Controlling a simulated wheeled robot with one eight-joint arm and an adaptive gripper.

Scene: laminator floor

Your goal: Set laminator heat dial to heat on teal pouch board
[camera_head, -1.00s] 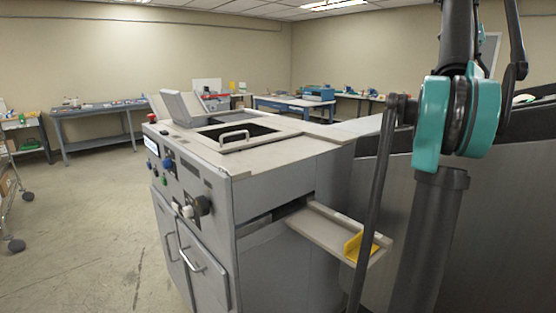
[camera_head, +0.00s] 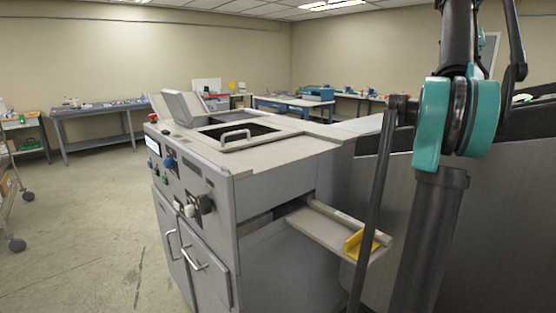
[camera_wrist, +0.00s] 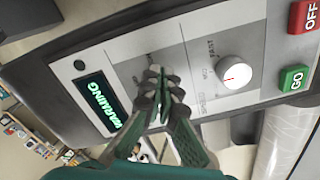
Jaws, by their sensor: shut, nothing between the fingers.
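In the wrist view a pale control panel (camera_wrist: 192,60) runs tilted across the picture. A round white dial (camera_wrist: 235,72) with a red mark sits on it, right of my gripper. Small lettering stands beside the dial; I cannot read it surely. A dark display (camera_wrist: 100,101) left of the gripper glows "WARMING" in green. My gripper (camera_wrist: 158,82) is shut and empty, its tips over the panel between display and dial. It hides the panel part behind it. I cannot tell if the tips touch the panel. I cannot make out a teal pouch board.

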